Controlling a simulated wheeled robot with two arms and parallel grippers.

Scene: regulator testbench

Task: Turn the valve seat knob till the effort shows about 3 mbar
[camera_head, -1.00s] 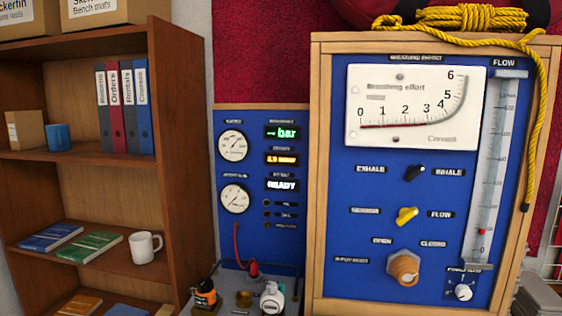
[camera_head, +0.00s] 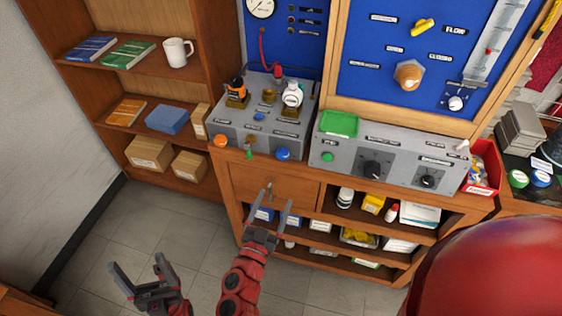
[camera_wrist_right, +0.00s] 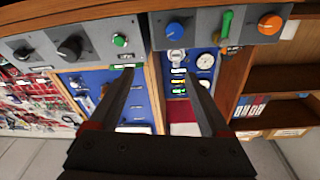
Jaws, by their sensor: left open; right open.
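The grey bench unit (camera_head: 240,138) carries an orange-topped regulator (camera_head: 236,92) and a white-topped one (camera_head: 292,95). On its front are an orange knob (camera_head: 220,141), a green lever (camera_head: 249,153) and a blue knob (camera_head: 283,154); the labels are too small to tell which is the valve seat knob. These controls also show upside down in the right wrist view, with the blue knob (camera_wrist_right: 174,30) nearest. My right gripper (camera_head: 278,196) is open and empty, below and in front of the blue knob. My left gripper (camera_head: 137,264) is open and empty above the floor. The effort gauge is out of view.
A grey control box (camera_head: 385,155) with black knobs and a green tray (camera_head: 340,123) stands to the right. Below are a wooden drawer (camera_head: 277,188) and shelves with bottles and boxes. A red round object (camera_head: 495,270) fills the lower right. The floor at left is clear.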

